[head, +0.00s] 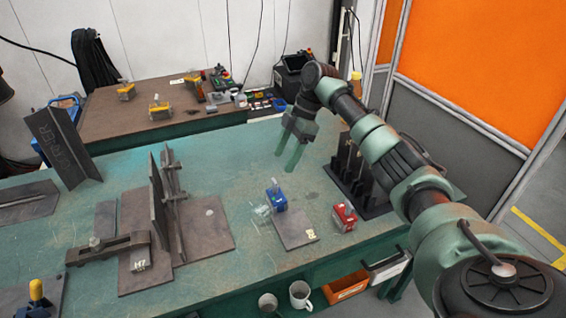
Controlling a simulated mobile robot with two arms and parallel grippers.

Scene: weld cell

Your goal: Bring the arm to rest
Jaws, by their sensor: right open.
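My right arm comes in from the right and bends over the green welding table (110,180). Its gripper (283,161) points down above the table's back right part. The two fingers are apart, and nothing shows between them. My left gripper does not show.
A dark rack (352,190) stands close to my right arm. A blue device (276,199) sits at a small plate (297,232), with a red device (343,217) beside it. Upright steel plates (157,205) stand left of centre. A brown bench (140,128) is behind.

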